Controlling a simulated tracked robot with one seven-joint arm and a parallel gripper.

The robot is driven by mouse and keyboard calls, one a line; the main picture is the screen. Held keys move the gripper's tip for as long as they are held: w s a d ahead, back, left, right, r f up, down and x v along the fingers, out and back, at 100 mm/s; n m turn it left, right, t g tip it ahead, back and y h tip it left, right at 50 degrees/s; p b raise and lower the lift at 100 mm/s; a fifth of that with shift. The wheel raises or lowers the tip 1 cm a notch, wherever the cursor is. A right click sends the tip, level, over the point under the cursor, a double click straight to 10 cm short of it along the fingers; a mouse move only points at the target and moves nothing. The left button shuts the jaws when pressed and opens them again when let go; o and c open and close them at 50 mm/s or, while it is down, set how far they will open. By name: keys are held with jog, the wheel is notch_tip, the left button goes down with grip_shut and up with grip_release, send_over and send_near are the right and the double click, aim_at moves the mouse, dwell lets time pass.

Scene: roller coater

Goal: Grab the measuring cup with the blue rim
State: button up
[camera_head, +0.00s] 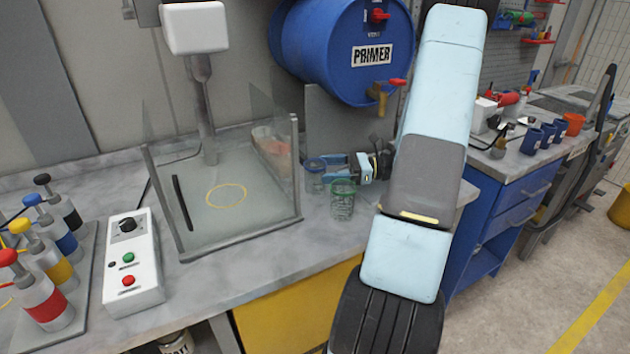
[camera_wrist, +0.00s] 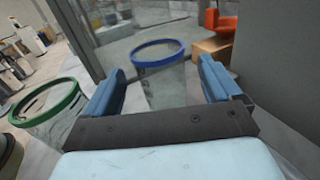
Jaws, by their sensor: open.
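The measuring cup with the blue rim (camera_wrist: 160,82) is clear and stands upright on the counter. In the wrist view it lies ahead, between the lines of the two blue fingers of my gripper (camera_wrist: 162,88). My gripper is open and empty. I cannot tell how far the fingers reach along the cup's sides. In the head view the blue-rimmed cup (camera_head: 315,176) is just left of my gripper (camera_head: 345,168). A clear measuring cup with a green rim (camera_head: 343,198) stands close in front; in the wrist view this green-rimmed cup (camera_wrist: 48,112) is left of my gripper.
A glass-walled enclosure (camera_head: 225,200) stands left of the cups. A grey panel (camera_wrist: 275,65) rises right of my gripper. A blue primer barrel (camera_head: 330,50) is above and behind. A white control box (camera_head: 132,262) and several coloured bottles (camera_head: 40,290) are at the left.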

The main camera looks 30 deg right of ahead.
aim_at(315, 178)
jog(key=x, duration=0.4)
jog(key=shift+w+a, duration=0.15)
jog(key=shift+a, duration=0.15)
jog(key=c, duration=1)
